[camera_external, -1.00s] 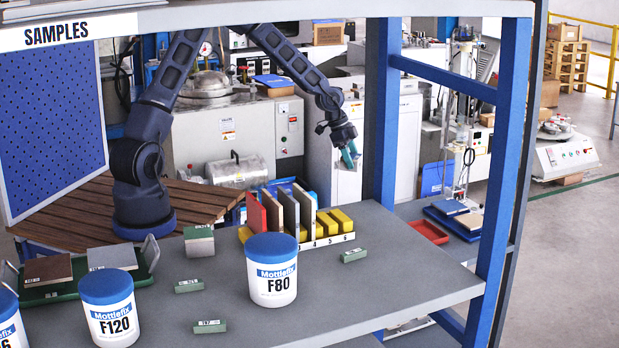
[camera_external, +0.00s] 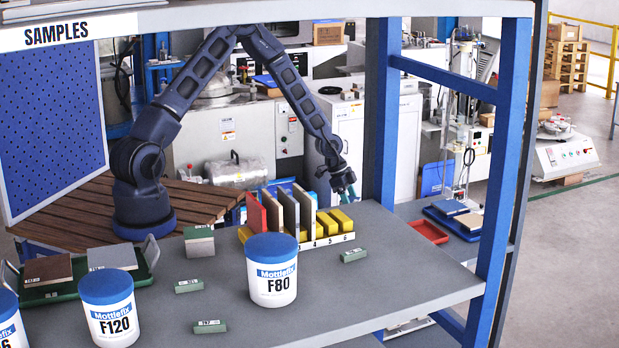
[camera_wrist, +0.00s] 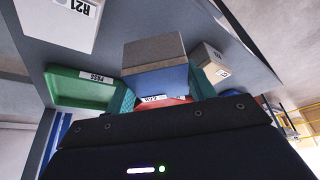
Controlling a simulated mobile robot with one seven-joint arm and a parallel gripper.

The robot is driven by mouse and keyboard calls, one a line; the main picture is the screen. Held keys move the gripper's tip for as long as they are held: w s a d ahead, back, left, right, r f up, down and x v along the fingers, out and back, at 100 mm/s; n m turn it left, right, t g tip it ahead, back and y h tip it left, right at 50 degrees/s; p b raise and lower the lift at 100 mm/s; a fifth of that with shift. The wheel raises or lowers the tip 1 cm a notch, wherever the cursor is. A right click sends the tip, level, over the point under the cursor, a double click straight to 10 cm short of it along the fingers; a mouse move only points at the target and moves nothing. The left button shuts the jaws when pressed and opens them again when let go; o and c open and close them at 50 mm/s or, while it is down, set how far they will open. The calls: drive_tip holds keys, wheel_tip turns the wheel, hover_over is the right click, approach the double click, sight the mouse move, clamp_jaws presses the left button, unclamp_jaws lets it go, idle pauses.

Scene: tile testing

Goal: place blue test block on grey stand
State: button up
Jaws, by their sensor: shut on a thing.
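In the external view my gripper (camera_external: 349,192) points down, low behind the far end of the numbered rack; what it holds is hard to see there. In the wrist view its teal fingers are shut on the blue test block (camera_wrist: 152,82), with one finger at each side. The block shows a blue face, a white label at its lower edge and a brown-grey part above; I cannot tell whether that part belongs to it. A grey block with a green top (camera_external: 199,246) stands on the grey table (camera_external: 390,285); I cannot tell whether it is the grey stand.
A numbered rack (camera_external: 327,241) holds upright tiles and yellow blocks. White tubs (camera_external: 272,287) with blue lids and small green blocks (camera_external: 354,255) stand on the table. A blue upright (camera_external: 494,190) is right of the arm. The wrist view shows a green PASS tray (camera_wrist: 70,89).

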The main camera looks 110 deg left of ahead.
drive_tip(key=shift+f, duration=2)
drive_tip(key=shift+f, duration=0.1)
drive_tip(key=o, duration=1.2)
drive_tip(key=shift+o, duration=0.2)
drive_tip(key=v, duration=1.2)
